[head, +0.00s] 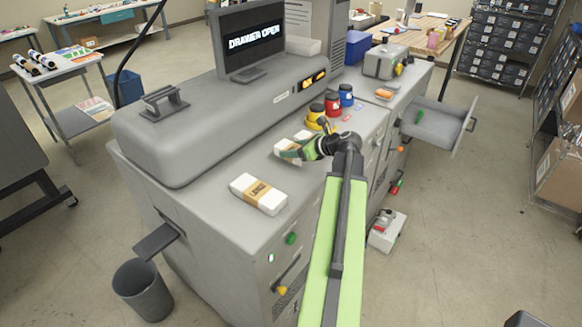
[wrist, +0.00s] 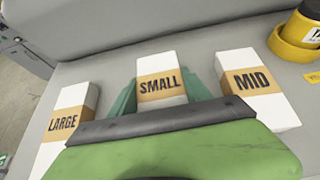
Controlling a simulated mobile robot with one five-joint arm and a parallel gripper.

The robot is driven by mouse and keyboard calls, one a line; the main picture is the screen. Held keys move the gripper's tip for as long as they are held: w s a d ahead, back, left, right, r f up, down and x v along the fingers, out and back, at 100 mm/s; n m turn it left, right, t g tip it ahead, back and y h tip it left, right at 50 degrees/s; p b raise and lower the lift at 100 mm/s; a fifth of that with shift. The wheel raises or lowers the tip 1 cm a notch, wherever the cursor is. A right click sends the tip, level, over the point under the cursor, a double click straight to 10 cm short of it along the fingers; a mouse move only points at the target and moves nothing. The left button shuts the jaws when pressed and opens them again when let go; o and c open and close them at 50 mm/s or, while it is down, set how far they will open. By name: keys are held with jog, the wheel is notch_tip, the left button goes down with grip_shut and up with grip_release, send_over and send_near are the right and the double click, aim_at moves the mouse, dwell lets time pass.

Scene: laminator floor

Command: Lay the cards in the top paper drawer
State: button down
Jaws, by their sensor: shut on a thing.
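Three white packs with brown bands stand in a row on the grey machine top: LARGE (wrist: 68,122), SMALL (wrist: 160,84) and MID (wrist: 253,80). In the head view the LARGE pack (head: 259,194) is nearest. The SMALL pack (head: 287,149) is partly hidden by my gripper (head: 294,151). In the wrist view my green fingers (wrist: 162,98) are shut on the SMALL pack, one on each side. I cannot tell whether it touches the surface. A grey drawer (head: 442,122) stands pulled out on the machine's right side; its front part looks empty.
Yellow, red (head: 332,103) and blue pots stand beyond the packs. A screen (head: 252,38) reads DRAWER OPEN. A grey bin (head: 143,290) stands at the lower left and a white box (head: 387,231) on the floor at right.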

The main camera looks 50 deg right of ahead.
aim_at(291, 166)
jog(key=shift+w+a+f, duration=0.15)
jog(key=shift+w+a, duration=0.05)
jog(key=shift+w, duration=0.05)
notch_tip(291, 166, down, 4)
jog(key=b, duration=0.4)
jog(key=shift+f, duration=0.2)
jog(key=shift+r, duration=0.25)
jog(key=shift+f, duration=0.2)
jog(key=shift+c, duration=2.4)
grip_release()
jog(key=shift+r, duration=0.1)
